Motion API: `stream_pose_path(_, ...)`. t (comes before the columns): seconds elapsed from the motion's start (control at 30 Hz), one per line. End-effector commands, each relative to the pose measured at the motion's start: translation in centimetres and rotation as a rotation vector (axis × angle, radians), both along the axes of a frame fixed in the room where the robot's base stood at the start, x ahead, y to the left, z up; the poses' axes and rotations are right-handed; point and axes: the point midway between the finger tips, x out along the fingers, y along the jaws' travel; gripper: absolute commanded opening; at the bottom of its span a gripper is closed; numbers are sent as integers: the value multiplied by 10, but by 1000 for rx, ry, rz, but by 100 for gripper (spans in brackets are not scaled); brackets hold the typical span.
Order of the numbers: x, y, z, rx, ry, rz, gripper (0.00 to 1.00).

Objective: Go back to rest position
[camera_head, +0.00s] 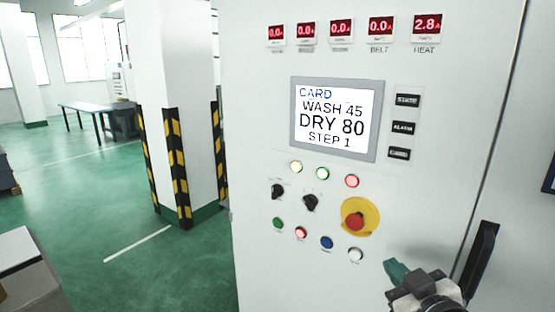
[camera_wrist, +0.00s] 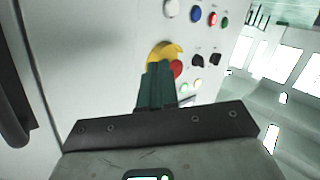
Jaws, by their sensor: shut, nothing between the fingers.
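My gripper (camera_head: 392,270) is at the lower right of the head view, in front of the white control cabinet (camera_head: 260,110). Its green fingers are together with nothing between them. They also show in the wrist view (camera_wrist: 157,75), overlapping the yellow-backed red emergency button (camera_wrist: 165,52) in the picture; I cannot tell the gap to the panel. In the head view the gripper is below and right of the emergency button (camera_head: 355,221) and apart from it.
The cabinet's screen (camera_head: 335,118) reads WASH 45, DRY 80, STEP 1. A black handle (camera_head: 480,262) stands close right of my gripper. A striped pillar (camera_head: 178,160) is left of the cabinet. Green floor (camera_head: 90,215) lies open at left, with a table (camera_head: 90,108) farther back.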

Motion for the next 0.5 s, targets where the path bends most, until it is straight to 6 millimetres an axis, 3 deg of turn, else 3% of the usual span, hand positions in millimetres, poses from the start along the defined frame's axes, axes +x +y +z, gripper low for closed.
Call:
stream_pose_path(0.03,-14,-6,-36,18,100,-17,0)
stream_pose_path(0.2,-73,-23,-138,83,415,-84,0)
stream_pose_path(0.27,-99,-28,-169,105,526,-112,0)
stream_pose_path(0.4,-170,-40,-235,152,781,-192,0)
stream_pose_path(0.5,-225,-46,-270,179,954,-252,0)
